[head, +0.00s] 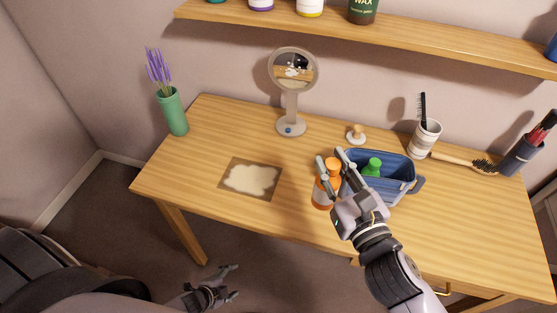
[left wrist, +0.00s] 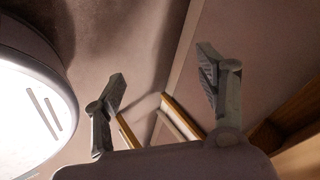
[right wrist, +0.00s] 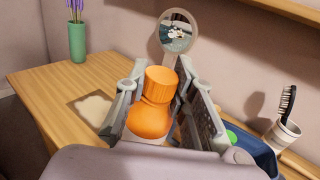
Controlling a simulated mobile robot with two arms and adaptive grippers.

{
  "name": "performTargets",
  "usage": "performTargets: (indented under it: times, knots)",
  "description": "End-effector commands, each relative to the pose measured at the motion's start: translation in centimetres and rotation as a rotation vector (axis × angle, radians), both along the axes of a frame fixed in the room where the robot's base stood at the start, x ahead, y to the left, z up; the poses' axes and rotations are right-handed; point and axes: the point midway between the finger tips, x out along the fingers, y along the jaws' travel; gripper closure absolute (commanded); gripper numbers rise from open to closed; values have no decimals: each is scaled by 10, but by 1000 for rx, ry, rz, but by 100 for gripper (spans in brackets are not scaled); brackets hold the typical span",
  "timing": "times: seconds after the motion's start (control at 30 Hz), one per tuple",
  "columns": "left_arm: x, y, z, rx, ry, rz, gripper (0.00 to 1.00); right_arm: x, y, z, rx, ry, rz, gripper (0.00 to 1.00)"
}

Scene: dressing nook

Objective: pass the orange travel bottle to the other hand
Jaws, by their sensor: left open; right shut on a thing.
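The orange travel bottle (head: 322,190) stands upright at the front middle of the wooden table, just left of the blue basket. My right gripper (head: 336,166) is shut on it; in the right wrist view the orange bottle (right wrist: 152,105) sits between both fingers, its ribbed cap showing above them. The bottle's lower part is partly hidden by the gripper, and I cannot tell whether its base touches the table. My left gripper (head: 232,280) is open and empty, low in front of the table; its spread fingers (left wrist: 165,85) also show in the left wrist view.
The blue basket (head: 402,188) holds a green-capped bottle (head: 372,167). A round mirror (head: 291,127), a wooden-knobbed item (head: 356,135), a brush cup (head: 425,137) and a green vase (head: 173,112) stand behind. A stained mat (head: 229,187) lies left.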

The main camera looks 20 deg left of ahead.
Motion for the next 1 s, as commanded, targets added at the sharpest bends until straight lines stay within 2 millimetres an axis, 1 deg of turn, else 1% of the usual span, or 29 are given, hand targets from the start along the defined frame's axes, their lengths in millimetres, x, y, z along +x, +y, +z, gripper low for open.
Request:
performTargets:
  times: [0.03, 0.07, 0.1, 0.13, 0.17, 0.2, 0.23, 0.27, 0.3, 0.33, 0.37, 0.4, 0.47, 0.5, 0.57, 0.6, 0.67, 0.7, 0.8, 0.87, 0.9, 0.93, 1.0]
  knots:
    - [23, -5, 23, 39, -92, -131, 34, 0, 0, 1, 1, -1, 0, 100]
    - [34, -10, 36, 63, -147, -211, 34, 0, 0, 1, 1, -1, 0, 100]
    - [47, -18, 54, 97, -221, -323, 34, 0, 0, 1, 1, -1, 0, 100]
    - [55, -25, 68, 123, -278, -409, 34, 0, 0, 1, 1, -1, 0, 100]
    - [61, -34, 83, 149, -338, -497, 34, 0, 0, 1, 1, -1, 0, 100]
    - [68, -45, 103, 186, -418, -616, 34, 0, 0, 1, 1, -1, 0, 100]
    - [70, -55, 117, 212, -480, -708, 34, 0, 0, 1, 1, -1, 0, 100]
    - [71, -65, 132, 239, -544, -800, 34, 0, 0, 1, 1, -1, 0, 100]
    - [70, -80, 152, 273, -631, -926, 34, 0, 0, 1, 1, -1, 0, 100]
    - [66, -90, 166, 298, -697, -1020, 34, 0, 0, 1, 1, -1, 0, 100]
    - [60, -100, 179, 322, -765, -1116, 34, 0, 0, 1, 1, -1, 0, 100]
    - [50, -114, 197, 351, -858, -1240, 34, 0, 0, 1, 1, -1, 0, 100]
    - [29, -131, 220, 389, -997, -1424, 34, 0, 0, 1, 1, -1, 0, 100]
    - [12, -141, 234, 408, -1089, -1542, 34, 0, 0, 0, 1, -1, 0, 100]
    - [-14, -152, 252, 428, -1225, -1704, 34, 0, 0, 0, 1, -1, 0, 100]
    - [-32, -156, 263, 436, -1313, -1802, 34, 0, 0, 0, 1, -1, 0, 100]
    - [-57, -160, 277, 443, -1441, -1936, 34, 0, 0, 0, 1, -1, 0, 100]
    - [-73, -161, 286, 443, -1527, -2020, 34, 0, 0, 0, 1, -1, 0, 100]
    - [-108, -157, 309, 443, -1753, -2217, 34, 0, 0, 0, 1, -1, 0, 100]
    - [-119, -152, 324, 457, -1883, -2320, 34, 0, 0, 0, 1, -1, 0, 100]
    - [-115, -149, 335, 495, -1961, -2384, 34, 0, 0, 1, 1, -1, 0, 100]
    - [-104, -148, 345, -529, 1944, 2350, 34, 0, 0, 0, 1, -1, 0, 100]
    - [-77, -148, 360, -610, 1901, 2310, 34, 0, 0, 0, 1, -1, 0, 100]
